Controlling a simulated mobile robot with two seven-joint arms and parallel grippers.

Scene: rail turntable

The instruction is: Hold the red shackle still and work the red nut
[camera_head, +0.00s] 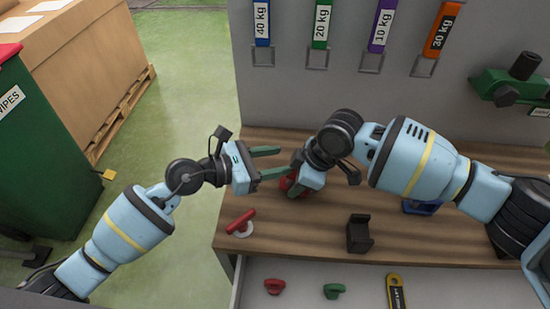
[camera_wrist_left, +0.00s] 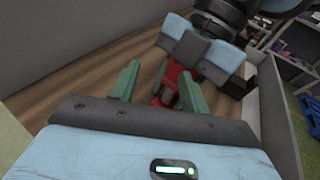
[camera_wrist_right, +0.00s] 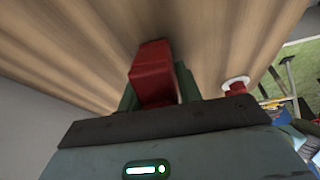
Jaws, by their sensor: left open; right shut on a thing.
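The red piece, apparently the red shackle (camera_head: 292,187), is low over or on the wooden bench, mostly hidden by my grippers. My right gripper (camera_head: 297,180) is shut on it; in the right wrist view the red block (camera_wrist_right: 152,72) sits between the green fingers. My left gripper (camera_head: 280,161) is open beside it, fingers pointing right. In the left wrist view red parts (camera_wrist_left: 173,80) show between and beyond the open fingers, and contact cannot be told. I cannot make out the red nut separately.
A red bar on a white ring (camera_head: 241,222) lies at the bench's left. A black holder (camera_head: 359,233) and a blue piece (camera_head: 421,207) stand to the right. An open drawer below holds a red part (camera_head: 275,287) and a green part (camera_head: 334,291). Weight-labelled tags hang behind.

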